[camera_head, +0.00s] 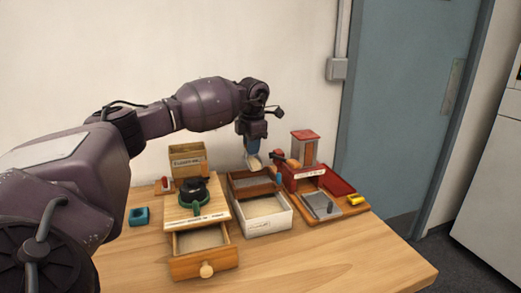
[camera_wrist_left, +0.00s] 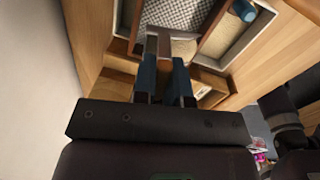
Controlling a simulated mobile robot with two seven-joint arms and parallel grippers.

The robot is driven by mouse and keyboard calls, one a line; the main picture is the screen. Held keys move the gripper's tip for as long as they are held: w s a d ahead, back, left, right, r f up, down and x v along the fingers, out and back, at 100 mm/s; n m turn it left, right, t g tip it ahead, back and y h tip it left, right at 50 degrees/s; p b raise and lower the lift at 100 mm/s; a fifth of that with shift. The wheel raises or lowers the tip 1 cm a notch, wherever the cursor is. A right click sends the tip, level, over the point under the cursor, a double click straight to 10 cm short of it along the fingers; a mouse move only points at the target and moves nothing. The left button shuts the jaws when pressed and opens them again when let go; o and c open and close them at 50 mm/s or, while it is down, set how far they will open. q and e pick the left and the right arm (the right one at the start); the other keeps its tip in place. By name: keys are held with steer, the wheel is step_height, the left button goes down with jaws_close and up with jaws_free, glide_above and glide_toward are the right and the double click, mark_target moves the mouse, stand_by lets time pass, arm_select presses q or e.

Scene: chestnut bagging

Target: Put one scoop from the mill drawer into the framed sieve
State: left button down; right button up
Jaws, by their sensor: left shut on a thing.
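The mill (camera_head: 184,213) is a wooden box with a dark top and green crank. Its drawer (camera_head: 203,266) is pulled out at the front and holds pale meal. The framed sieve (camera_head: 233,191), a wooden frame with grey mesh, rests at the back of a white-fronted box; its mesh (camera_wrist_left: 183,12) also shows at the top of the left wrist view. My left gripper (camera_head: 254,150) is above the sieve's back edge, shut on a pale scoop (camera_head: 253,163). In the left wrist view the scoop (camera_wrist_left: 165,42) is partly hidden; its contents cannot be told. My right gripper is not in view.
The white-fronted box (camera_head: 268,225) stands right of the mill. A red-topped device (camera_head: 305,150) and a tray with a grey plate (camera_head: 318,206) stand further right. A wooden box (camera_head: 188,160) is behind the mill, a teal block (camera_head: 139,216) left. The table's front right is clear.

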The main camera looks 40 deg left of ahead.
arm_select(q)
steer(key=shift+a+f+n, duration=0.1)
steer(key=shift+n, duration=0.2)
steer(key=shift+s+d+f+t+y, duration=0.3)
steer(key=shift+d+f+y, duration=0.3)
steer(key=shift+y, duration=0.4)
steer(key=d+y, duration=0.1)
steer(key=d+t+y, duration=0.1)
steer(key=y, duration=0.1)
steer(key=shift+s+d+r, duration=0.15)
steer(key=shift+s+r, duration=0.05)
steer(key=shift+s, duration=0.1)
steer(key=shift+s+d+f+t+y, duration=0.15)
steer(key=shift+d+t+y, duration=0.2)
steer(key=shift+y, duration=0.45)
steer(key=shift+s+d+t+y, duration=0.15)
steer(key=shift+d+y, duration=0.3)
steer(key=shift+y, duration=0.35)
steer(key=shift+a, duration=0.1)
